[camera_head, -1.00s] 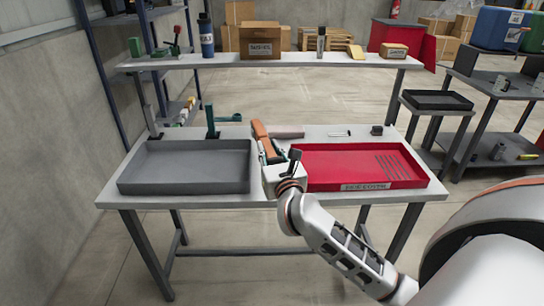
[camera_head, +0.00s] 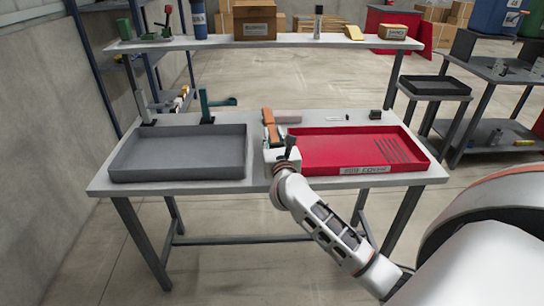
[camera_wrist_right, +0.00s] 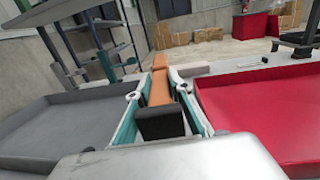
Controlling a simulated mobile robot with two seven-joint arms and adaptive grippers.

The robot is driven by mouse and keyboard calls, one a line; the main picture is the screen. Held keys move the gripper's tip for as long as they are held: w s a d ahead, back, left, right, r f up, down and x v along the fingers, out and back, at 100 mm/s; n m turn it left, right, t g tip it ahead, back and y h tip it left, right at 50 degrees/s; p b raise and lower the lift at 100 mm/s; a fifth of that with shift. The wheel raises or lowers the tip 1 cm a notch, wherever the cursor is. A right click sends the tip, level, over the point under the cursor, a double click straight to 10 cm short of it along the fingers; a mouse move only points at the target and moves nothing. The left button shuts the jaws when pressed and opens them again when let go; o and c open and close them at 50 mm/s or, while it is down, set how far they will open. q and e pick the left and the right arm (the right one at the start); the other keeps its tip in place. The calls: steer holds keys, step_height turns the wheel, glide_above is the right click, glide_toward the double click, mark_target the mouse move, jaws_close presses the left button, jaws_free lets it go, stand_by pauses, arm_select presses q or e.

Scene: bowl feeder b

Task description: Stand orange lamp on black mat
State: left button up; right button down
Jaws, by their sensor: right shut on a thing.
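My right gripper (camera_head: 271,142) is shut on the orange lamp (camera_head: 268,124), between the grey tray and the red tray at the table's middle. In the right wrist view the orange lamp (camera_wrist_right: 161,88) lies lengthwise between the two teal-sided fingers (camera_wrist_right: 160,108), with its black end (camera_wrist_right: 160,124) toward the camera. Whether the lamp touches the table is hard to tell. I cannot make out a black mat in either view. My left gripper is not in view.
The grey tray (camera_head: 180,177) is on the left of the table and the red tray (camera_head: 340,131) on the right. A green clamp-like tool (camera_head: 206,108) stands behind the grey tray. A raised shelf (camera_head: 270,41) with several items runs along the back.

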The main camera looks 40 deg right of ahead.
steer(key=shift+f, duration=0.75)
step_height(320, 180, down, 5)
steer(key=shift+f+b, duration=0.1)
steer(key=shift+b, duration=0.95)
steer(key=shift+f, duration=0.25)
steer(key=shift+r, duration=0.1)
steer(key=shift+f, duration=0.2)
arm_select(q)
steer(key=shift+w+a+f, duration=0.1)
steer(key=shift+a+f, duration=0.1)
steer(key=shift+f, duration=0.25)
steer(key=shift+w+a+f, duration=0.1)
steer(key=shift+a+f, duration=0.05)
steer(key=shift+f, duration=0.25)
arm_select(e)
steer(key=c, duration=1.8)
jaws_free()
